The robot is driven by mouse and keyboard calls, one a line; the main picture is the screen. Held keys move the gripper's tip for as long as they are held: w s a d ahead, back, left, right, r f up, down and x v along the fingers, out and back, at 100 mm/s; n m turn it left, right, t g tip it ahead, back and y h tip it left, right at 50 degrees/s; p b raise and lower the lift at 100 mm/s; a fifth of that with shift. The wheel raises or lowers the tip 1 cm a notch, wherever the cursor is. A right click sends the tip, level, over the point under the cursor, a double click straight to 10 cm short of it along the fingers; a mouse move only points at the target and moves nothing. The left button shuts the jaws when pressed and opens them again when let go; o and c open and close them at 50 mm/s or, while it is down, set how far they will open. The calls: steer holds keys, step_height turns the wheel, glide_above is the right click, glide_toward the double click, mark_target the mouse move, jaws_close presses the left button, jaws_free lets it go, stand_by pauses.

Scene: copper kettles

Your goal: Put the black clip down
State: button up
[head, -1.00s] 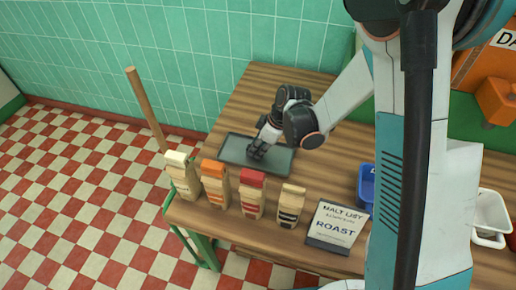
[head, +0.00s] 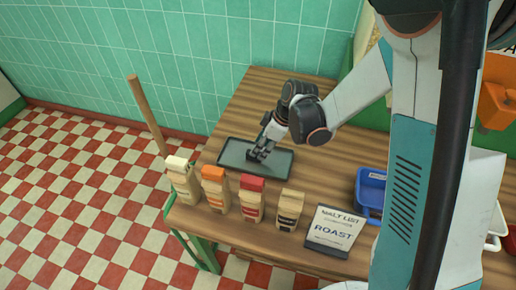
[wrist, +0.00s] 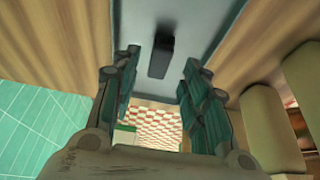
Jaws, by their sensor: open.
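The black clip (wrist: 161,55) lies on the grey tray, seen in the wrist view between and beyond my fingers, apart from them. In the head view my gripper (head: 258,155) is over the tray (head: 231,155) and hides most or all of the clip. In the wrist view my gripper (wrist: 160,85) is open, with its two teal-padded fingers spread and nothing between them. The tray also shows in the wrist view (wrist: 205,20) as a pale grey strip.
Several paper bags stand along the table's front edge: white-topped (head: 184,182), orange-topped (head: 215,190), red-topped (head: 251,199) and a plain one (head: 290,210). A roast sign (head: 335,230) and blue bin (head: 369,190) stand to the right. The wooden table (head: 245,95) is clear behind the tray.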

steer(key=p+v, duration=0.2)
steer(key=v, duration=0.6)
steer(key=s+d+r+m+t+h, duration=0.2)
steer(key=s+d+r+m, duration=0.3)
steer(key=s+r+m, duration=0.2)
steer(key=s+d+r+m+t+h, duration=0.2)
steer(key=s+d+r+m, duration=0.4)
steer(key=s+r, duration=0.4)
steer(key=shift+s+d+m+t, duration=0.25)
steer(key=shift+s+m+t, duration=0.25)
steer(key=shift+s+t, duration=0.4)
